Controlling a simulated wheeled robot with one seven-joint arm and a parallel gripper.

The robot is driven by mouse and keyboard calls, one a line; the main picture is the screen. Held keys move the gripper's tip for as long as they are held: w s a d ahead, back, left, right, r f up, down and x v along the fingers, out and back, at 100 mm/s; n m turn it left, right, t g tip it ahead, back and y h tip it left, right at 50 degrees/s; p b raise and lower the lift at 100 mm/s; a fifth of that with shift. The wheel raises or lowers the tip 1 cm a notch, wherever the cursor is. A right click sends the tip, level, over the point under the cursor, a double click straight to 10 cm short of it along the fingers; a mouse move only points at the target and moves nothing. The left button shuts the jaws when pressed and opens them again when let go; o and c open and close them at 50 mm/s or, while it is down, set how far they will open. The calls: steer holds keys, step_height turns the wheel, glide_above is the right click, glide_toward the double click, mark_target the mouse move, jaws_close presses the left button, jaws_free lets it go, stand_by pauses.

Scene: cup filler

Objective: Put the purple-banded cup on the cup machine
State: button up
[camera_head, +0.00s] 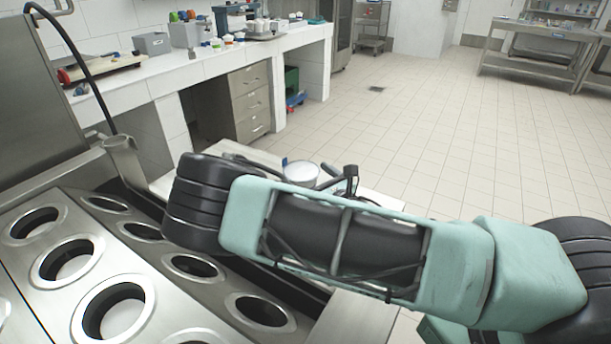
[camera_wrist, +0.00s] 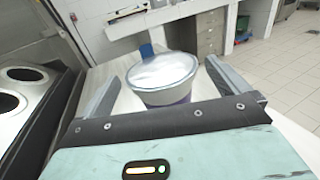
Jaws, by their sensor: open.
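The purple-banded cup (camera_wrist: 166,82) stands upright on a pale surface in the wrist view, with a silvery lid and a strip of purple low on its side. In the head view its lid (camera_head: 300,173) shows behind my arm, and its band is hidden. My gripper (camera_wrist: 162,76) is open, with one finger on each side of the cup and visible gaps. In the head view my gripper (camera_head: 320,182) is partly hidden by my arm. The cup machine (camera_head: 45,282) is the steel unit with round holes at the left.
A small blue piece (camera_wrist: 147,50) shows just behind the cup; I cannot tell what it is. A white counter (camera_head: 210,68) with boxes and tools stands at the back left. The tiled floor (camera_head: 470,130) at the right is clear.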

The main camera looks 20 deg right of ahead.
steer(key=s, duration=0.2)
steer(key=s+d, duration=0.1)
steer(key=s, duration=0.2)
steer(key=shift+s+b, duration=0.25)
steer(key=shift+b, duration=0.15)
